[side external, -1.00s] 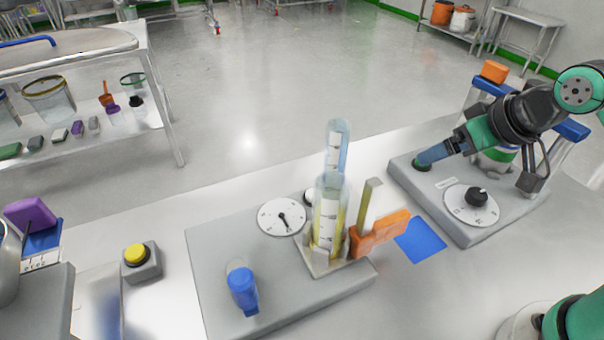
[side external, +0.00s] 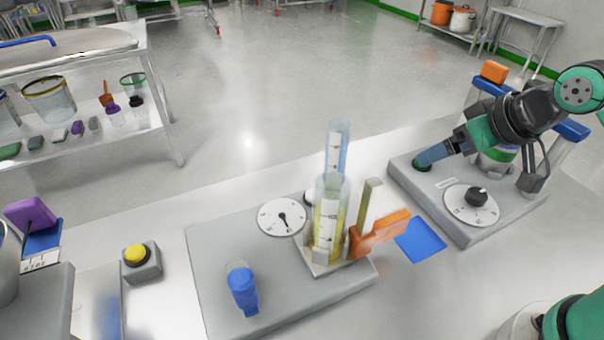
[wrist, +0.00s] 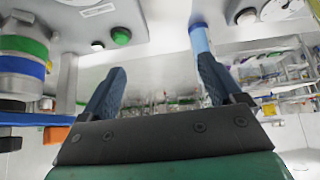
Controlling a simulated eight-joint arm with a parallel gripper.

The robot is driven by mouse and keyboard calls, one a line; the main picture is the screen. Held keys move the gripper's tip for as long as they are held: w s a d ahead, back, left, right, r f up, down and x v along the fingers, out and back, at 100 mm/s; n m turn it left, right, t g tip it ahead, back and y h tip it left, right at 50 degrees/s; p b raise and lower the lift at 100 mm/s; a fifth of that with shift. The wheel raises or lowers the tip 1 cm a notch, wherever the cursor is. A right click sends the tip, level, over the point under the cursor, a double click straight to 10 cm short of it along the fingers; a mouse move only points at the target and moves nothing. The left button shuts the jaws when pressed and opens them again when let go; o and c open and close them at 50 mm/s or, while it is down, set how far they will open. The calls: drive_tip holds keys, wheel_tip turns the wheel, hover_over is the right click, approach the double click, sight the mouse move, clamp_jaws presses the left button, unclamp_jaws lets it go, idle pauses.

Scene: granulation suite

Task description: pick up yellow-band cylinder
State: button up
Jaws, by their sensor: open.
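A tall clear cylinder (side external: 329,222) with a white scale strip and yellow colour in its lower part stands upright in a square holder on a grey base plate. A thinner, bluish clear tube (side external: 337,150) rises right behind it. A distinct yellow band is hard to make out. My gripper (side external: 433,157) is well right of and behind the cylinder, low over the right grey unit. In the wrist view, my gripper (wrist: 165,92) has its two dark blue fingers wide apart with nothing between them. The yellow cylinder cannot be identified clearly in that view.
An orange block (side external: 380,235) and a thin upright strip (side external: 369,207) stand close to the cylinder's right. A blue-capped item (side external: 243,288) is on the same base plate. A blue square (side external: 420,240) lies between the units. A yellow button (side external: 136,254) is at left.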

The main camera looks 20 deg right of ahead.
wheel_tip(320, 180, up, 9)
drive_tip(key=n+g+y, duration=0.2)
drive_tip(key=n+g, duration=0.1)
drive_tip(key=n, duration=0.3)
approach(334, 193)
wheel_tip(334, 193, down, 2)
drive_tip(key=a, duration=0.2)
drive_tip(key=shift+x, duration=2.85)
drive_tip(key=shift+d, duration=0.1)
clamp_jaws()
